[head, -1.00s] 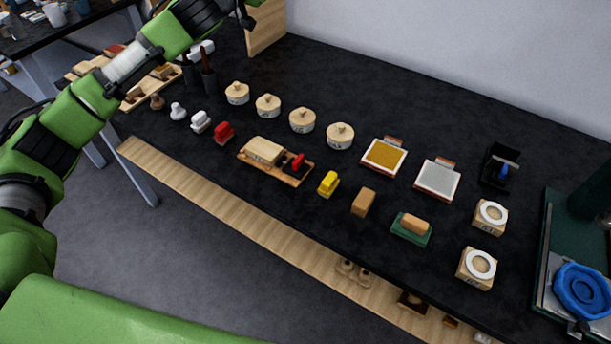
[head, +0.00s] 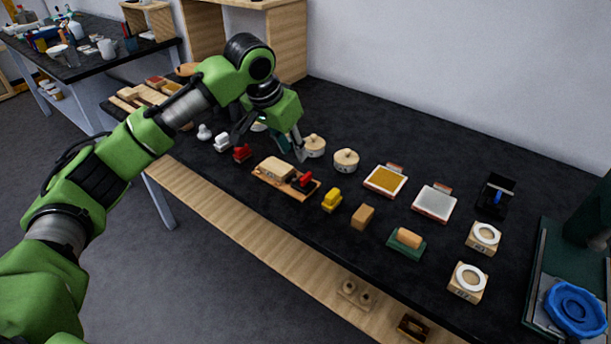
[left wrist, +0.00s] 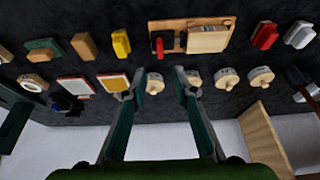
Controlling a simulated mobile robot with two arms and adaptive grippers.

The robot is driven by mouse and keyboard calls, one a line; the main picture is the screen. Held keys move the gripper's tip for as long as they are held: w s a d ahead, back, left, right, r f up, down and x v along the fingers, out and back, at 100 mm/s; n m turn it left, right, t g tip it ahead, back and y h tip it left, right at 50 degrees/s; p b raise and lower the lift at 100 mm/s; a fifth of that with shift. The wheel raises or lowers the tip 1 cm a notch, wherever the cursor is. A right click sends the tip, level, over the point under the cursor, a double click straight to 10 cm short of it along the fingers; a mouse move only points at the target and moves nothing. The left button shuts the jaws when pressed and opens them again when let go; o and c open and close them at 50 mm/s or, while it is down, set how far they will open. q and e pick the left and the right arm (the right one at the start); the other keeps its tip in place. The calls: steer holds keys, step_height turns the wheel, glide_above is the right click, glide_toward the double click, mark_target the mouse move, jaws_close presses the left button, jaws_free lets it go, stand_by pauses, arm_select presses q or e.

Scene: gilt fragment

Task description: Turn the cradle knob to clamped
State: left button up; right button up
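The cradle is a wooden base (head: 262,175) with a pale block (head: 277,168) clamped or resting on it; I cannot tell which. Its red knob (head: 305,182) is at the right end. In the left wrist view the cradle base (left wrist: 182,48) is at the top, with the red knob (left wrist: 158,46) at its left end. My left gripper (head: 290,150) hangs above the bench just behind the cradle, near the round lidded pots. In the left wrist view its fingers (left wrist: 156,84) are apart with nothing held, clear of the knob. My right gripper is not in view.
Lidded pots (head: 346,161) stand behind the cradle. A red block (head: 242,153) is to its left, a yellow block (head: 332,200) and a tan block (head: 363,217) to its right. Framed pads (head: 386,181) lie further right. Black bench top is clear toward the wall.

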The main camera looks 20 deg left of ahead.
mark_target(305, 175)
arm_select(q)
steer(key=p+x, duration=0.1)
steer(key=x, duration=1.1)
jaws_close()
